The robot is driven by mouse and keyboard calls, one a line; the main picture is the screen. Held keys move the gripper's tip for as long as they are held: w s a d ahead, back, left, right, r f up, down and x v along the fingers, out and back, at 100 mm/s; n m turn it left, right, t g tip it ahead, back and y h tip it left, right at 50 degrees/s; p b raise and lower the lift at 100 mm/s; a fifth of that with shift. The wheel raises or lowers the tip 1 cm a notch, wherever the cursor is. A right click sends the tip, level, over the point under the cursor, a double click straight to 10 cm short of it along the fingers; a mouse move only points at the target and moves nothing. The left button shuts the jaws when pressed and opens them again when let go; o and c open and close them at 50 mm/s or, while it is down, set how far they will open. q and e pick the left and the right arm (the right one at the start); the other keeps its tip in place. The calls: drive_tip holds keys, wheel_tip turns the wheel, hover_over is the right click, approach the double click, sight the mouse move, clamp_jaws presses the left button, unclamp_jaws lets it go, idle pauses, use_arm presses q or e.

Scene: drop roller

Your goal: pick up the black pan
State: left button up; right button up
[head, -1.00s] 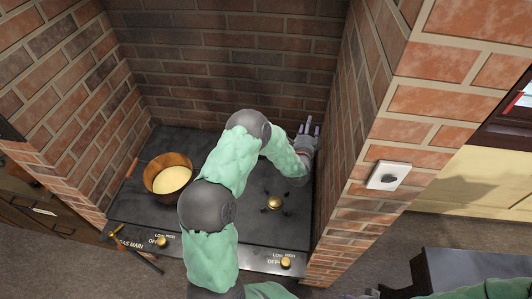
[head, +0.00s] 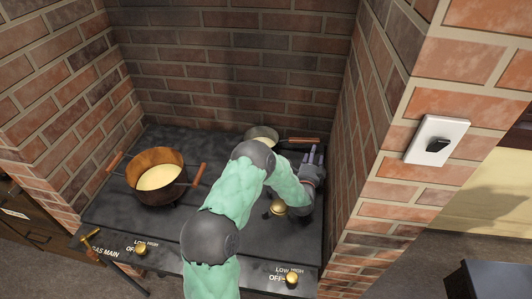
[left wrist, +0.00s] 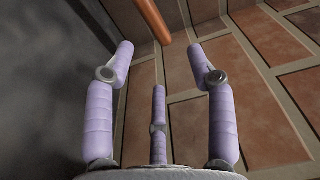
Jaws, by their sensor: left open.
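A pan (head: 262,132) with a pale inside stands at the back right of the stove, partly hidden behind my left arm. Its brown wooden handle (head: 304,140) points right, towards the brick side wall. My left gripper (head: 315,153) is open and empty near the right wall, just on the near side of the handle. In the left wrist view, the wooden handle (left wrist: 153,18) shows at the top, beyond the spread fingers (left wrist: 160,55) and apart from them. The pan's body is out of that view. My right gripper is not in view.
A brown pot (head: 157,190) with yellow contents and two wooden handles stands on the left of the stove (head: 190,140). Brick walls close in the back and both sides. Brass knobs (head: 291,278) sit along the front edge, and a brass burner (head: 278,208) lies near my gripper.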

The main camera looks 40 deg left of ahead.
use_arm(q)
drive_tip(key=shift+b+x, duration=0.3)
drive_tip(key=shift+x, duration=0.55)
drive_tip(key=b+x, duration=0.1)
drive_tip(key=x, duration=0.2)
drive_tip(key=b+x, duration=0.1)
drive_tip(key=shift+w+a+f+b, duration=0.2)
drive_tip(key=shift+a+f+b, duration=0.15)
drive_tip(key=shift+a, duration=0.15)
drive_tip(key=shift+w+a+r, duration=0.15)
drive_tip(key=shift+w+r, duration=0.05)
drive_tip(key=shift+w, duration=0.15)
clamp_jaws()
drive_tip(key=shift+r, duration=0.15)
